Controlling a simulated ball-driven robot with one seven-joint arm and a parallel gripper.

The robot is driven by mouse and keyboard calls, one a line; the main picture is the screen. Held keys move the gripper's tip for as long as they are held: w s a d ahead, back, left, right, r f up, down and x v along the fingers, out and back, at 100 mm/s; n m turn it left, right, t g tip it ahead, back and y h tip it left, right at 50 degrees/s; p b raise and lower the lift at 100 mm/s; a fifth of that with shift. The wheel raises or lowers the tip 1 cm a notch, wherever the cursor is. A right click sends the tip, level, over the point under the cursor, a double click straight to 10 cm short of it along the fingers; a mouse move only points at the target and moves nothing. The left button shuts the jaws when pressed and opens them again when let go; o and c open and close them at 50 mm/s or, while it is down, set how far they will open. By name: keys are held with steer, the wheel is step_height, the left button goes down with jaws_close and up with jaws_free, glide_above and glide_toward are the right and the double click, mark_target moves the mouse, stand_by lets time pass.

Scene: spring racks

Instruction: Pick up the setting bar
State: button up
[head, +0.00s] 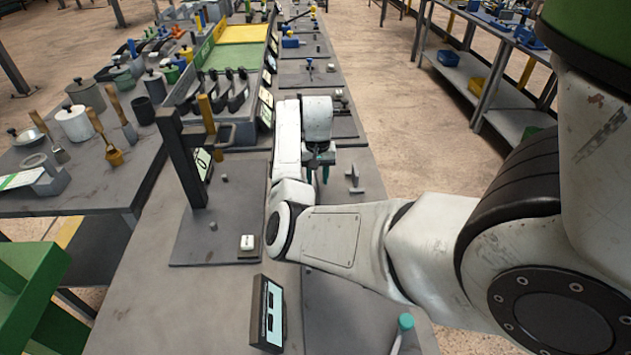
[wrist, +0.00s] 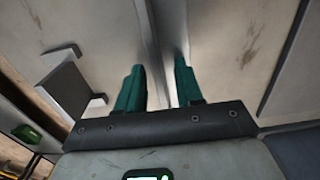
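My gripper (head: 322,172) points down over the grey bench in the head view, beside a low dark bracket. In the wrist view its two teal fingers (wrist: 159,88) stand apart with nothing between them; a seam in the bench surface runs below. The small grey bracket with short pegs (head: 354,180) lies just right of the gripper in the head view; it appears to be the dark block (wrist: 72,90) left of the fingers in the wrist view. I cannot tell for sure which piece is the setting bar.
A dark upright post (head: 183,160) stands on a plate left of my arm. A yellow-handled lever (head: 207,113) is behind it. A small display (head: 268,312) stands near the front, and a teal-capped peg (head: 405,322) at right. Pots and brushes crowd the left bench.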

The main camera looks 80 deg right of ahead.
jaws_close()
steer(key=shift+r, duration=0.15)
